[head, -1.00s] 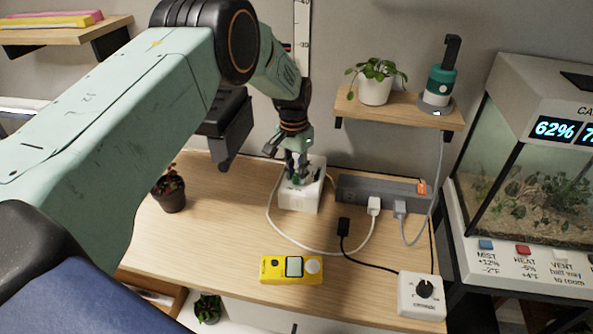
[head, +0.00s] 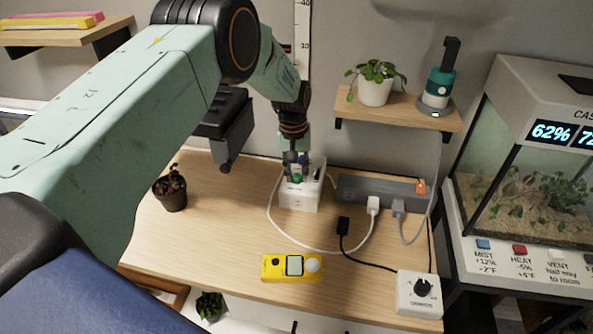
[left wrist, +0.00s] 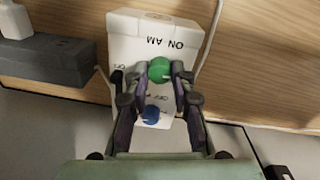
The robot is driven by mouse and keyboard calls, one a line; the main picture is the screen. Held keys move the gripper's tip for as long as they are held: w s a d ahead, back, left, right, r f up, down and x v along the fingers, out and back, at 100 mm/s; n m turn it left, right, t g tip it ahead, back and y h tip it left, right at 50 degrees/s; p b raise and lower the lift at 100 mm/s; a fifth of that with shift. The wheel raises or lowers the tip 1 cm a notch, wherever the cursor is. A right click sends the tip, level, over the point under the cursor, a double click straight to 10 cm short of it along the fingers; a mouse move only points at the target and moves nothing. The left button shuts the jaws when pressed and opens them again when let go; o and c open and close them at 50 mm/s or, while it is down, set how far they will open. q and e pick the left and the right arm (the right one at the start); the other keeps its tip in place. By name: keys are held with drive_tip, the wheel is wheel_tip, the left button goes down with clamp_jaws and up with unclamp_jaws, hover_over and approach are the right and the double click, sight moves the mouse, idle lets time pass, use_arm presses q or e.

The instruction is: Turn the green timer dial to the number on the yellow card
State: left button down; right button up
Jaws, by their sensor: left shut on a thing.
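The white timer box (head: 298,197) stands on the wooden table near the wall. Its green dial (left wrist: 160,69) shows in the left wrist view between my left fingers, with a small white mark on its right side. My left gripper (left wrist: 158,76) is shut on the green dial. In the head view the left gripper (head: 297,172) comes down from above onto the box and hides most of the dial. A blue knob (left wrist: 151,115) also sits on the box. The numbers around the dial are too small or covered to read. I cannot make out a yellow card with a number. My right gripper is not in view.
A yellow device with a screen (head: 292,267) lies at the table's front. A grey power strip (head: 350,190) with plugs and cables is right of the box. A white dial unit (head: 420,295) sits at the front right corner. A potted plant (head: 171,192) stands at left.

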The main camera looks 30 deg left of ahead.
sight(294, 175)
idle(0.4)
use_arm(q)
drive_tip(key=c, duration=1.1)
unclamp_jaws()
drive_tip(key=shift+r, duration=0.1)
drive_tip(key=r, duration=1.1)
drive_tip(key=shift+s+a+r, duration=0.1)
drive_tip(key=shift+a+r, duration=0.15)
drive_tip(key=shift+r, duration=0.15)
